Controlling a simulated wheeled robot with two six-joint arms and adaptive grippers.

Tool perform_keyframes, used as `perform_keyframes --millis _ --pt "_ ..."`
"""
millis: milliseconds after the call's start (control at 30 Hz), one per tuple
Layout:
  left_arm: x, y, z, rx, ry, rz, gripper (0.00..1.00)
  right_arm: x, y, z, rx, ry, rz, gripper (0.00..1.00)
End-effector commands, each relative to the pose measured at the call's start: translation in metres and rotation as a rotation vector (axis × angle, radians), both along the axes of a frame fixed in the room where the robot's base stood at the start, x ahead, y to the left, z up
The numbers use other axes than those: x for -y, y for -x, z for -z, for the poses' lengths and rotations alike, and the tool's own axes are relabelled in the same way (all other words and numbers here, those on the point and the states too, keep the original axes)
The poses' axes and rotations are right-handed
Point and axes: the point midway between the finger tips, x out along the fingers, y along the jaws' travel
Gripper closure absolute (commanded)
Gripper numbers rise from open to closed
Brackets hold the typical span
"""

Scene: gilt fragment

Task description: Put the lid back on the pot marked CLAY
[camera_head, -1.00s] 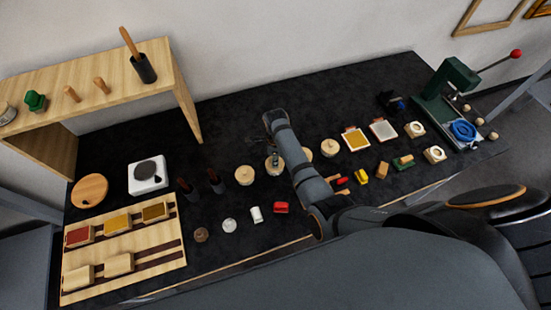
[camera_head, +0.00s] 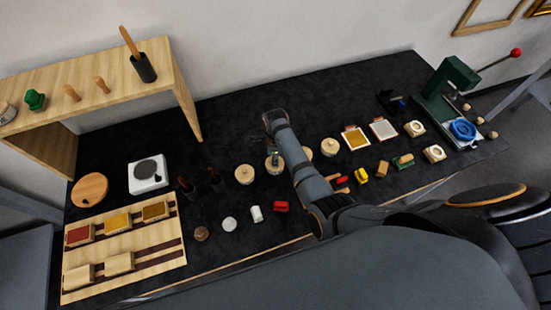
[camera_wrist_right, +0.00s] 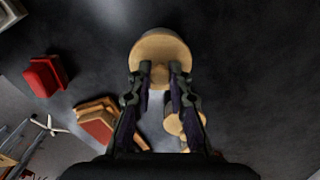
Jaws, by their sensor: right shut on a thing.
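Round wooden lids show in a row along the middle of the black table: a left one (camera_head: 244,175), a middle one (camera_head: 274,168) and a right one (camera_head: 330,147). My right gripper (camera_head: 275,155) is at the middle lid. In the right wrist view, my right gripper (camera_wrist_right: 160,80) is shut on the knob of a round wooden lid (camera_wrist_right: 160,47). I cannot tell whether this lid rests on a pot or is held just above one. Another round wooden top (camera_wrist_right: 174,124) shows partly behind the fingers. No CLAY marking is readable. My left gripper is not in view.
A wooden shelf (camera_head: 110,62) stands at the back left, a slotted wooden tray (camera_head: 150,262) at the front left. Small red and yellow blocks lie right of my arm. A green press (camera_head: 445,90) stands at the far right.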

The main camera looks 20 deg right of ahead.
Motion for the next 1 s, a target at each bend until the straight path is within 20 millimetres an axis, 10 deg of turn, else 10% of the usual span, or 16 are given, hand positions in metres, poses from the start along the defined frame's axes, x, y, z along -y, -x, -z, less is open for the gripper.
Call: perform_keyframes --millis 300,333,500,1000 --pt "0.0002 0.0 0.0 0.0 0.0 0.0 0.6 0.0001 -0.0003 0.0003 0.0 0.0 0.0 1.0" --pt "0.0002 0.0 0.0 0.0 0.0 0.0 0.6 0.0001 -0.0003 0.0003 0.0 0.0 0.0 0.8" --pt "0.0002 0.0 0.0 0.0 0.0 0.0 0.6 0.0001 -0.0003 0.0002 0.0 0.0 0.0 0.57" --pt "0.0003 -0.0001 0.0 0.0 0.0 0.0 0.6 0.0 -0.0001 0.0004 0.0 0.0 0.0 0.32"
